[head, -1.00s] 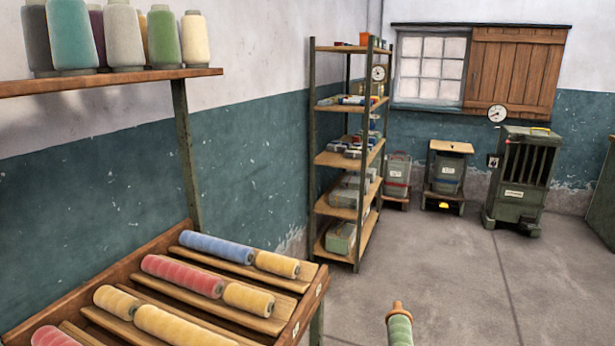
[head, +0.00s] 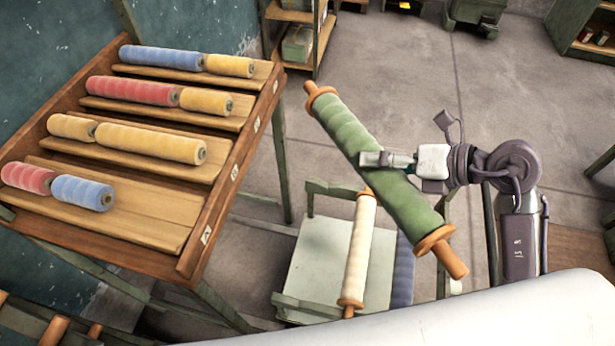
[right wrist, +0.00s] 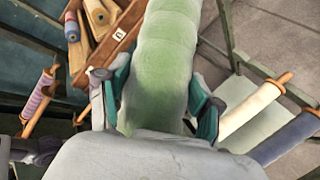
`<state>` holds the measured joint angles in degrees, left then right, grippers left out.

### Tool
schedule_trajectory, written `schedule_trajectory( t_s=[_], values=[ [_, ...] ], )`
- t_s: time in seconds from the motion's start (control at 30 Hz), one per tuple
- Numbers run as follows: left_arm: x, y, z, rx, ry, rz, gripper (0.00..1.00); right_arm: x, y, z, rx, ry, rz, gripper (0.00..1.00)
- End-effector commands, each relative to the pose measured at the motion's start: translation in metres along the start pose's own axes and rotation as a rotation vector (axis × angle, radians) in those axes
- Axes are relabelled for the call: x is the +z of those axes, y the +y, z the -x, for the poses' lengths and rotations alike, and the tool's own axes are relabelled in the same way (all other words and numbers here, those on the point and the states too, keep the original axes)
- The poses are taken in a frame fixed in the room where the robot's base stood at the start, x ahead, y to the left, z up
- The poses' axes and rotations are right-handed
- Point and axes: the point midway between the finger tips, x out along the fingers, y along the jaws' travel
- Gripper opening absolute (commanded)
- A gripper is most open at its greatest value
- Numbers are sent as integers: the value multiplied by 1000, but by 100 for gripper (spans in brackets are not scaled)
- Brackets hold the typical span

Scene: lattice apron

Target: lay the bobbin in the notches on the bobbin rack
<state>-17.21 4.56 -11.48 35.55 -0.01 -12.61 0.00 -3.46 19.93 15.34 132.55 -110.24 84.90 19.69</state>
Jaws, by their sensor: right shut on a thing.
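My right gripper (head: 388,160) is shut on the green bobbin (head: 362,150), around its middle. The bobbin has orange wooden ends and is held in the air, slanting from upper left to lower right in the head view. In the right wrist view, the green bobbin (right wrist: 160,60) runs up between the two fingers (right wrist: 157,98). A green metal stand (head: 312,262) below holds a cream bobbin (head: 360,250) and a blue one (head: 403,270). Orange rod ends (head: 52,331) show at the lower left by dark rails. Notches are too small or hidden to make out. My left gripper is out of view.
A sloped wooden rack (head: 190,255) with several coloured yarn spools stands at the left. Its near edge is raised. A shelf unit (head: 298,14) stands at the back. Open floor (head: 385,75) lies beyond the held bobbin.

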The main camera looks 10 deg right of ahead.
Motion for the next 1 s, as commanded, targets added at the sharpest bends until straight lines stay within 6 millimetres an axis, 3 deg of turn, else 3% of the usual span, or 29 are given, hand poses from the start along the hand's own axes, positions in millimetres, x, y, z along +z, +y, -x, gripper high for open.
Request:
schedule_trajectory(
  t_s=[0.13, 0.23, 0.4, 0.5, 0.67, 0.8, 1.0],
  values=[
    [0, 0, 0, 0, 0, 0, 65, 14, -12, -11, -18, -32, -22, 8],
    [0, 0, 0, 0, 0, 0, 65, 30, -34, -28, -49, -79, -57, 8],
    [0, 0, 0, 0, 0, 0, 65, 52, -91, -68, -128, -193, -140, 8],
    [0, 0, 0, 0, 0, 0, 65, 55, -128, -95, -177, -261, -189, 8],
    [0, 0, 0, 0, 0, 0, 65, 43, -181, -140, -245, -361, -258, 8],
    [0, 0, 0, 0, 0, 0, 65, 20, -219, -177, -292, -429, -306, 8],
    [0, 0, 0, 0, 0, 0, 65, -19, -253, -219, -335, -490, -342, 8]
  ],
)
